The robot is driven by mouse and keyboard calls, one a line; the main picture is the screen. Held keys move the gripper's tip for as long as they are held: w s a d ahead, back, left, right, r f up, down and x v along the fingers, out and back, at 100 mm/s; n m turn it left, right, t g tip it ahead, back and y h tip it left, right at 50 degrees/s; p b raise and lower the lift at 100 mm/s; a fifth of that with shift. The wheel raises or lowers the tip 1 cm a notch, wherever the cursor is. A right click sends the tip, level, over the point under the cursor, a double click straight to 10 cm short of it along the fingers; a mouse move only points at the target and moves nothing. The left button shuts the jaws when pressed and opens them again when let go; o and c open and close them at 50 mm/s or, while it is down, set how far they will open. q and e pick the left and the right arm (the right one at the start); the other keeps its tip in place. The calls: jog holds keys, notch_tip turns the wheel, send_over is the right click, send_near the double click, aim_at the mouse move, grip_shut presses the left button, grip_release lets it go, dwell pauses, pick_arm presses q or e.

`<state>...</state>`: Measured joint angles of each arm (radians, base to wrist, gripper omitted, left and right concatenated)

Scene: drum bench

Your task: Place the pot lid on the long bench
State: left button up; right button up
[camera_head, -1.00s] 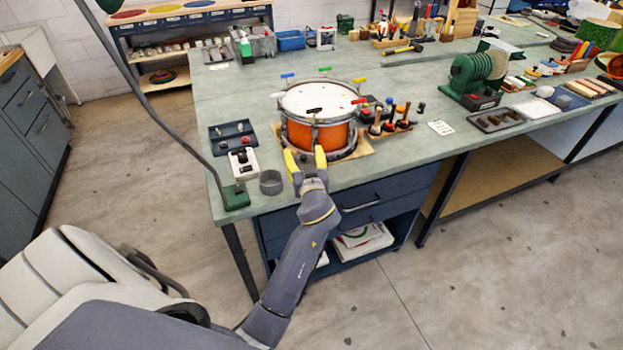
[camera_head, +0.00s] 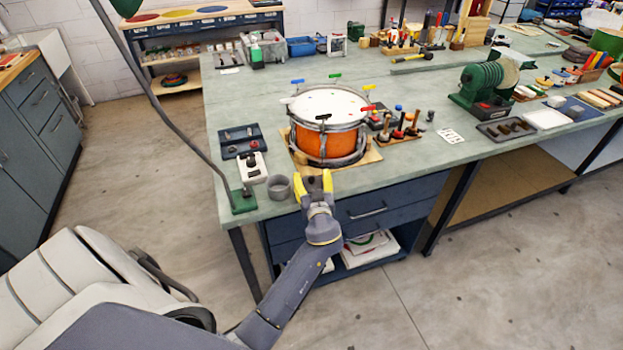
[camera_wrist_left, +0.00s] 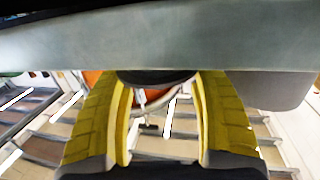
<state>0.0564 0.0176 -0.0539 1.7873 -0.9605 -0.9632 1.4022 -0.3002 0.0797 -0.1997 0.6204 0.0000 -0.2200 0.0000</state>
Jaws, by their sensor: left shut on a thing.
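The pot lid (camera_wrist_left: 157,76) is a small dark, rounded piece between my left fingers in the left wrist view, which appears upside down. In the head view it is too small to make out. My left gripper (camera_head: 313,182) is shut on it, low at the front edge of the long bench (camera_head: 242,98), in front of the drum. The lid shows close against the bench surface (camera_wrist_left: 60,45) in the wrist view; I cannot tell whether it touches. A grey open pot (camera_head: 279,188) stands just left of the gripper. My right gripper is not in view.
An orange drum (camera_head: 318,140) stands on a board right behind the gripper. A white switch box (camera_head: 251,167), a dark tray (camera_head: 241,140) and a green lamp base (camera_head: 243,201) sit to the left. A tool rack (camera_head: 400,130) stands right of the drum. Bench right of the gripper is clear.

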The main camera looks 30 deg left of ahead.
pick_arm(q)
jog(key=shift+f, duration=0.35)
jog(key=o, duration=0.8)
jog(key=shift+c, duration=0.2)
